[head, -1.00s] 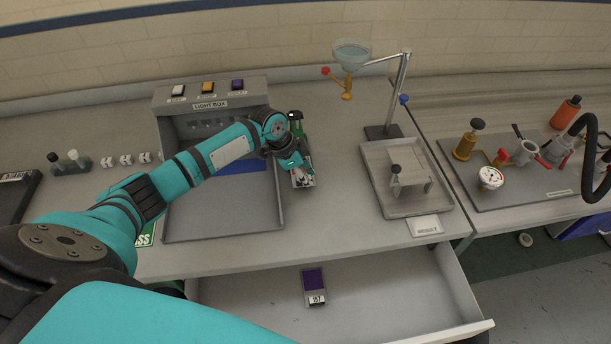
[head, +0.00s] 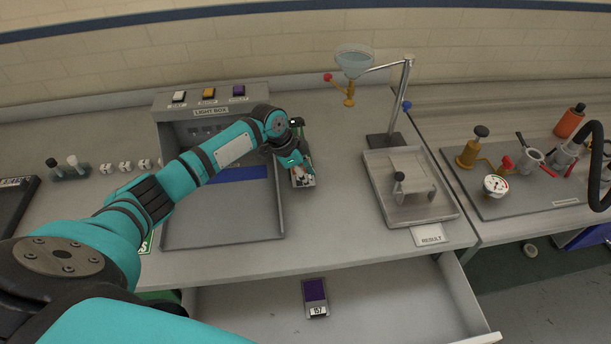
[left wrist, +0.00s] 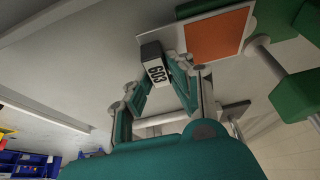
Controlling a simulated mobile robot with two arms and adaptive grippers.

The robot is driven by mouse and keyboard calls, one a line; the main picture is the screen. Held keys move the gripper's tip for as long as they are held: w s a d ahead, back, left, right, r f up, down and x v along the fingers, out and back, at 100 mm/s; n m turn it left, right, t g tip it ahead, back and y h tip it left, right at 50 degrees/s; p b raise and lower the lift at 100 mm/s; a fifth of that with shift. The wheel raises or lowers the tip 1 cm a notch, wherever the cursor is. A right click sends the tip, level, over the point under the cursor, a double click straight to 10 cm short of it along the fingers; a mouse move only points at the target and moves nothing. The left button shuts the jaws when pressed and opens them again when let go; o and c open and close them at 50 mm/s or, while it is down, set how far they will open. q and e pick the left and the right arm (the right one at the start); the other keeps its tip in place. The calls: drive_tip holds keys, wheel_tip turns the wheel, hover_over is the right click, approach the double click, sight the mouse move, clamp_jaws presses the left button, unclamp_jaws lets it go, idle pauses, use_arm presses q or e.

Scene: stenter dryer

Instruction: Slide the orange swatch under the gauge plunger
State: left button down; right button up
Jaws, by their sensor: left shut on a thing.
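The orange swatch (left wrist: 215,36) shows in the left wrist view, on a pale card with a block marked 603 (left wrist: 156,66). My left gripper (left wrist: 162,74) is shut on this block end. Green parts of the gauge (left wrist: 297,106) stand at the right of that view. A pale, round-ended rod (left wrist: 266,58), perhaps the plunger, lies close to the swatch's right edge; I cannot tell whether it is over the swatch. In the head view my left gripper (head: 301,168) is at the gauge's near side and hides most of it. My right gripper is not in view.
The light box (head: 222,215) stands left of the gauge. An open drawer (head: 400,305) in front holds a purple swatch (head: 314,290).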

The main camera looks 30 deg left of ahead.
use_arm(q)
drive_tip(key=shift+w, duration=0.1)
drive_tip(key=shift+w+a+f+b, duration=0.1)
drive_tip(key=shift+w+a+b, duration=0.55)
drive_tip(key=shift+w+b, duration=0.2)
drive_tip(key=shift+w+a, duration=0.1)
drive_tip(key=shift+a, duration=0.05)
drive_tip(key=shift+w+a, duration=0.15)
drive_tip(key=shift+w, duration=0.05)
drive_tip(key=c, duration=1.1)
unclamp_jaws()
drive_tip(key=shift+a+r, duration=0.1)
drive_tip(key=shift+r, duration=0.2)
drive_tip(key=v, duration=1.1)
drive_tip(key=shift+s+r, duration=0.15)
drive_tip(key=shift+r, duration=0.15)
